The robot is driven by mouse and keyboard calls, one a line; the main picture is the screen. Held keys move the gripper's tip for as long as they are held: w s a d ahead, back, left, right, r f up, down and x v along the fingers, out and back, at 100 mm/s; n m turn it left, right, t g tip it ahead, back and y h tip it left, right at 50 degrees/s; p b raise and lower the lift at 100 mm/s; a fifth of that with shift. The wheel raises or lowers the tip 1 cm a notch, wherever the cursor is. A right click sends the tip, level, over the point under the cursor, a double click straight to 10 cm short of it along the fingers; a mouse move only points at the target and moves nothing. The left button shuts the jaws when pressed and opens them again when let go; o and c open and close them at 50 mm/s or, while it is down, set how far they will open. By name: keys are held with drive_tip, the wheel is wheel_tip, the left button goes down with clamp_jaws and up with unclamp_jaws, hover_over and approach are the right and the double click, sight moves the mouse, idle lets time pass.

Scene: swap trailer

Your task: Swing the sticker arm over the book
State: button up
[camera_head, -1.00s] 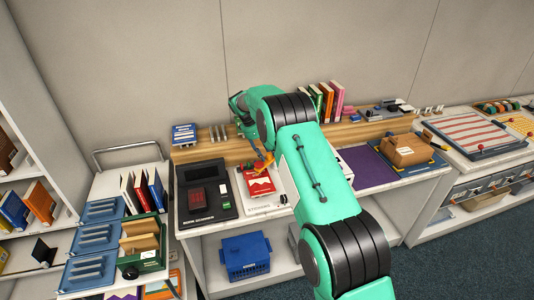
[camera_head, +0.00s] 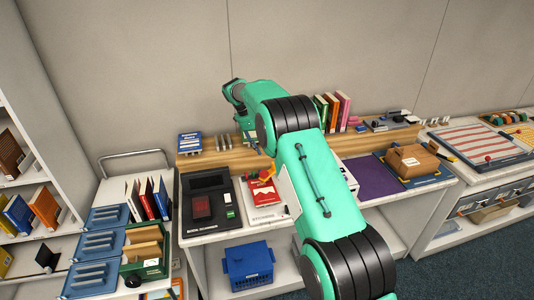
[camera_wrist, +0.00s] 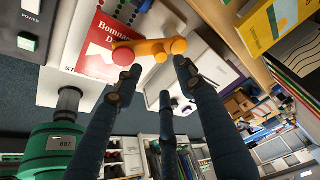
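The orange sticker arm (camera_wrist: 152,48) with a round red knob (camera_wrist: 123,56) reaches over the red book (camera_wrist: 104,30) in the wrist view. The sticker arm (camera_head: 265,173) and red book (camera_head: 262,191) also show in the head view, on the white sticker station (camera_head: 268,214). My gripper (camera_wrist: 155,76) has its dark fingers spread, with nothing between the tips. The fingertips are close to the sticker arm; whether they touch it is unclear. In the head view my arm hides most of the gripper.
A black book scanner (camera_head: 209,204) stands left of the station. A purple mat (camera_head: 374,178) and cardboard box (camera_head: 411,160) are to the right. Upright books (camera_head: 331,110) and a wooden ledge (camera_head: 215,158) line the back. A blue crate (camera_head: 248,265) sits on the shelf below.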

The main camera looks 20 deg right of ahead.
drive_tip(key=shift+v, duration=0.8)
drive_tip(key=s+r+n+t+y, duration=0.25)
drive_tip(key=s+r+n, duration=0.75)
drive_tip(key=s+r, duration=1.6)
drive_tip(key=s+a+n+t+y, duration=0.15)
drive_tip(key=s+n, duration=0.35)
drive_tip(key=s, duration=1.6)
drive_tip(key=s+f+n+t, duration=0.1)
drive_tip(key=s+f+n, duration=0.1)
drive_tip(key=s, duration=0.5)
drive_tip(key=s+f+n+t, duration=0.1)
drive_tip(key=s+f+n, duration=0.2)
drive_tip(key=s, duration=0.5)
drive_tip(key=shift+s+a+f, duration=0.2)
drive_tip(key=shift+a+f, duration=0.2)
drive_tip(key=shift+f, duration=0.35)
